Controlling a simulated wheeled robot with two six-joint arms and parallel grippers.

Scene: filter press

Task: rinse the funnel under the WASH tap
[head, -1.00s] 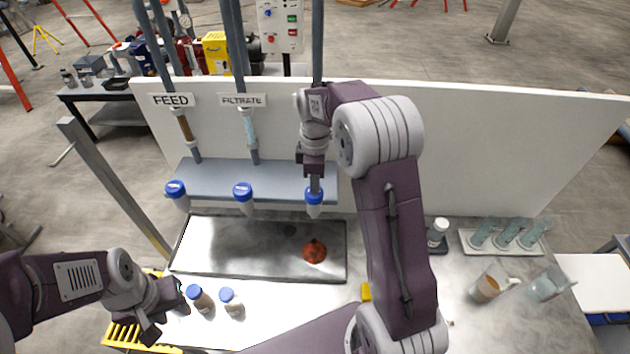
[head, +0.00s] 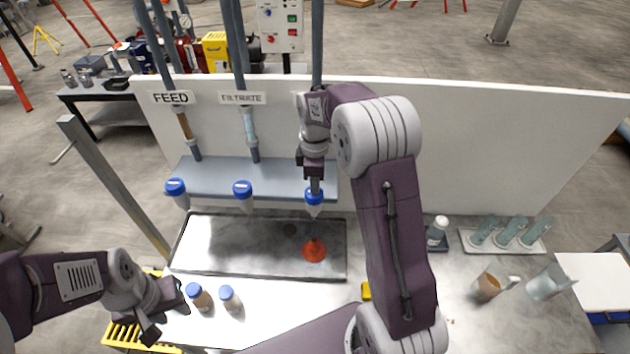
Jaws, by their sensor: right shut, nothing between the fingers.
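My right gripper (head: 314,187) is shut, above and behind the funnel, right at the blue cap of a bottle (head: 314,208) under the third pipe (head: 317,45). Nothing shows between its fingers. My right arm covers the lower part of that pipe and its sign, so I cannot read WASH there. My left gripper (head: 166,314) is open and empty at the front left, beside a blue-capped bottle (head: 198,298).
FEED (head: 170,98) and FILTRATE (head: 241,98) signs mark the other two pipes, with blue-capped bottles (head: 243,196) below. Another capped bottle (head: 231,300) stands in front of the tray. Jugs (head: 489,288) and a rack of cylinders (head: 480,244) stand right.

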